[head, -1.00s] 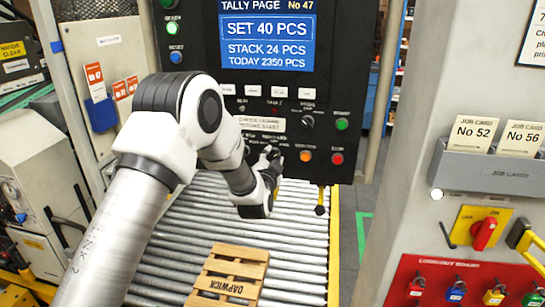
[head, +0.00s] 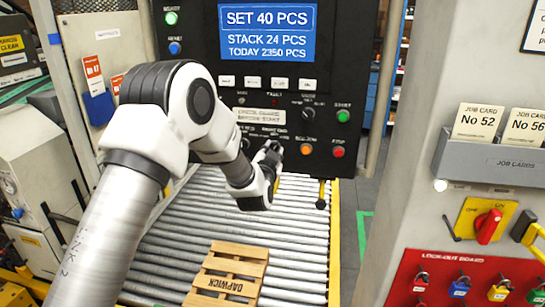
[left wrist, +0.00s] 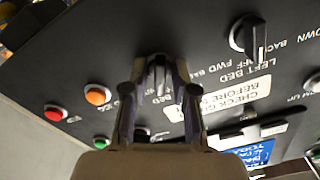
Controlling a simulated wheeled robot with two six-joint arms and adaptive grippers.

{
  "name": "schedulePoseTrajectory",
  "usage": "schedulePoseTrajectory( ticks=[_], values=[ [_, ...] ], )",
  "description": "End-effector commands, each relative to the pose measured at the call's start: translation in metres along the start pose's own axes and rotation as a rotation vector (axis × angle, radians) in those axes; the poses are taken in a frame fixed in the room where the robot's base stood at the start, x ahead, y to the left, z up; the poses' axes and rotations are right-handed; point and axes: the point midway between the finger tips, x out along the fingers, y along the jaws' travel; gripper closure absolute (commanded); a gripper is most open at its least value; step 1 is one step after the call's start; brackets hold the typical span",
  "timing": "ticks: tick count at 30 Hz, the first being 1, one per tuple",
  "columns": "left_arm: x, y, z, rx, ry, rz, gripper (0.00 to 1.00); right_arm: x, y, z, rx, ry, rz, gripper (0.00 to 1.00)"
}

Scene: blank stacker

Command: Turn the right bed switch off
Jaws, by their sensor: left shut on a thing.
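The right bed switch (left wrist: 160,88) is a dark rotary knob on the black control panel, between my left gripper's fingers in the left wrist view. My left gripper (left wrist: 162,68) is shut on this knob. The fingers cover much of it and its marks, so its setting cannot be read. In the head view my left gripper (head: 270,150) is at the panel's lower part, below the "right bed" label. The left bed switch (left wrist: 248,35), a similar knob marked back, off and fwd, is beside it and free. My right gripper is not in view.
An orange button (head: 306,148), a red button (head: 338,152) and a green button (head: 343,116) are close right of the gripper. A roller conveyor (head: 290,240) with a wooden pallet (head: 228,275) lies below. A red lock-out board (head: 440,262) is at right.

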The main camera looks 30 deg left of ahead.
Motion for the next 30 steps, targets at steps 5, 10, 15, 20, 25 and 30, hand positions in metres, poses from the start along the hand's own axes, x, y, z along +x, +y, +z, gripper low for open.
schedulePoseTrajectory(
  ticks=[5, 10, 15, 20, 25, 30],
  values=[
    [0.000, 0.002, 0.004, -0.150, 0.000, 0.000, 1.00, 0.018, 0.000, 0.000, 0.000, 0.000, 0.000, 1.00],
    [0.000, 0.002, 0.003, -0.284, 0.000, 0.000, 1.00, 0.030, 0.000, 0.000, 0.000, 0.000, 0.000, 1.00],
    [0.000, 0.002, 0.003, -0.387, -0.001, 0.000, 1.00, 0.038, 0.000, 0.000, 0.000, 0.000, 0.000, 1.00],
    [0.000, 0.001, 0.002, -0.451, -0.001, 0.000, 1.00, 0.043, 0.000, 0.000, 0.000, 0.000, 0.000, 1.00],
    [0.000, 0.001, 0.001, -0.483, -0.002, 0.001, 1.00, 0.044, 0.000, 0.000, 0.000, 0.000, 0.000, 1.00],
    [0.000, 0.001, 0.001, -0.490, -0.003, 0.001, 1.00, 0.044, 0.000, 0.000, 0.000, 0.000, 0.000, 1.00]
  ],
)
